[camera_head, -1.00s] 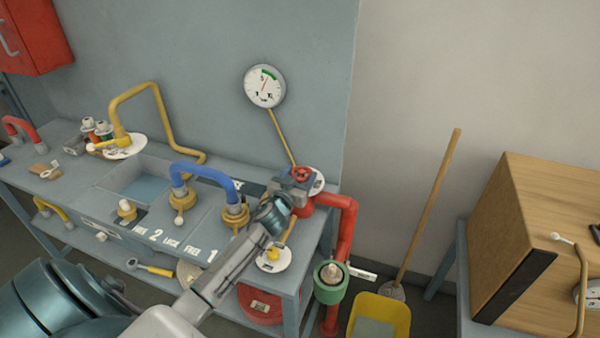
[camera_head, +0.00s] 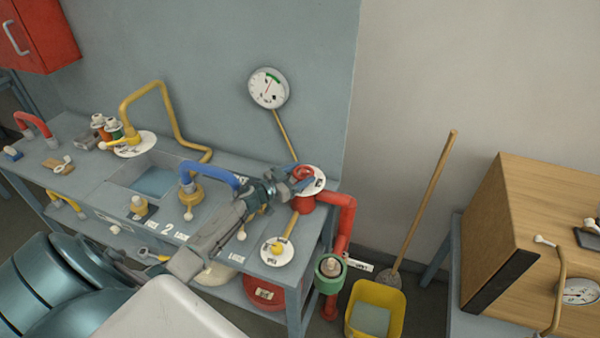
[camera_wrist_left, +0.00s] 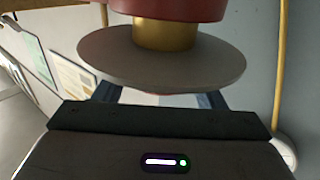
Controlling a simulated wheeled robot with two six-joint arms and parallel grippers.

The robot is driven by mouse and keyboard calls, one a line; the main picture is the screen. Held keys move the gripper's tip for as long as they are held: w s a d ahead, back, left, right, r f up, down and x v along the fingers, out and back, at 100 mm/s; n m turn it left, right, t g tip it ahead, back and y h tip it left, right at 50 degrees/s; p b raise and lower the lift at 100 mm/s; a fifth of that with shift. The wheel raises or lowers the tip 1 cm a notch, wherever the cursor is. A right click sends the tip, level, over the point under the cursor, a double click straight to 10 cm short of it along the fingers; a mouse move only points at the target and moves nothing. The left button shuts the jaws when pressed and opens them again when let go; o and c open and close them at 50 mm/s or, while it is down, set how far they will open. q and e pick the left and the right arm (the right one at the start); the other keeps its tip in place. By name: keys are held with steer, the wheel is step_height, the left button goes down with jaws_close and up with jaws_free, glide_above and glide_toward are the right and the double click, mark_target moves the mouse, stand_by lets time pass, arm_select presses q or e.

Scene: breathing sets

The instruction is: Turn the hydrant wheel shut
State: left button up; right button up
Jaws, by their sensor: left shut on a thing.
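The small red hydrant wheel (camera_head: 301,170) sits on top of the red hydrant pipe (camera_head: 345,222) at the right end of the bench. A round white plate (camera_head: 318,184) lies around it. My left gripper (camera_head: 296,186) reaches in from the left and is shut at the wheel, its fingers covering part of it. In the left wrist view, a grey disc (camera_wrist_left: 160,60) with a brass neck (camera_wrist_left: 164,36) and a red body (camera_wrist_left: 165,8) hides the fingertips, so the grip itself is not clear. My right gripper is not in view.
A gauge (camera_head: 268,88) hangs on the wall behind.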

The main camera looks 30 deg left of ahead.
mark_target(294, 176)
arm_select(q)
steer(key=shift+w+a+m+g+h, duration=0.1)
steer(key=shift+m+g+h, duration=0.3)
steer(key=shift+m+h, duration=0.3)
steer(key=o, duration=1)
steer(key=b+v, duration=0.3)
steer(key=v, duration=0.4)
steer(key=shift+f, duration=0.15)
steer(key=shift+s+a, duration=0.1)
steer(key=shift+s, duration=0.15)
